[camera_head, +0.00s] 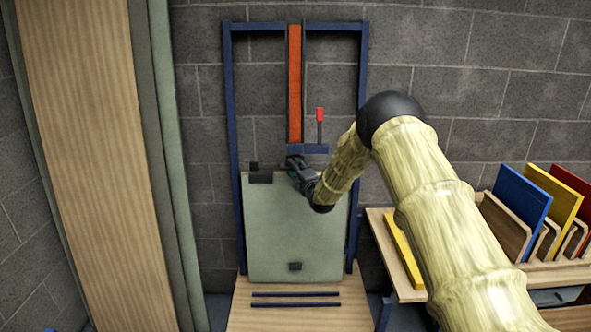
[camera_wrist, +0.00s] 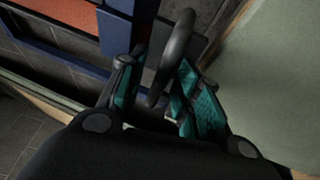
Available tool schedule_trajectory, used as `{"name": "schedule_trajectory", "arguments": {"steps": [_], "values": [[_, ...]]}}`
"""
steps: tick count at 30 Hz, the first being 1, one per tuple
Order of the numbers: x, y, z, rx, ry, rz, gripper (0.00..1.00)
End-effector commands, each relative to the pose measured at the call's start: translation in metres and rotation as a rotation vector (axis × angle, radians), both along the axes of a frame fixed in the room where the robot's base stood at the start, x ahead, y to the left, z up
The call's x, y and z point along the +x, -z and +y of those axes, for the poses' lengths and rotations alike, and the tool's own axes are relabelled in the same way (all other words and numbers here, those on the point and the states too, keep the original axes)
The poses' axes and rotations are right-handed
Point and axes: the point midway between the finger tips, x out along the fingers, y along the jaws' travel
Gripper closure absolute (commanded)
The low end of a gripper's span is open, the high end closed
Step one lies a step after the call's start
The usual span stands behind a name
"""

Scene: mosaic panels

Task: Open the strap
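No separate fabric strap is clear to me. An orange upright bar (camera_head: 295,84) runs down the middle of a blue frame (camera_head: 228,70) on the wall, and its orange lower end shows at the upper left of the wrist view (camera_wrist: 70,12). A blue crosspiece (camera_head: 315,149) sits at its foot. Below it stands a pale green panel (camera_head: 290,240). My gripper (camera_head: 296,160) is at the panel's top edge. In the wrist view, a dark curved loop (camera_wrist: 178,45) passes between its teal-padded fingers (camera_wrist: 157,88). Whether both pads press on the loop is unclear.
A red-handled lever (camera_head: 320,116) stands just right of the bar. A black block (camera_head: 260,177) sits on the panel's top left corner. A rack (camera_head: 508,226) with coloured boards is at the right. Two dark rails (camera_head: 295,304) lie on the wooden base below the panel.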

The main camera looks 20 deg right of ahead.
Motion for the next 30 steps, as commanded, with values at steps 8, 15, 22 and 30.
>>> {"name": "schedule_trajectory", "arguments": {"steps": [8, 15, 22, 30], "values": [[0.0, 0.0, 0.0, 0.0, 0.0, 0.0, 1.0], [0.0, 0.001, 0.0, 0.0, 0.0, 0.0, 1.0], [-0.003, 0.025, 0.001, -0.001, 0.0, 0.003, 1.0], [-0.009, 0.086, 0.003, -0.002, -0.001, 0.003, 1.0]]}}
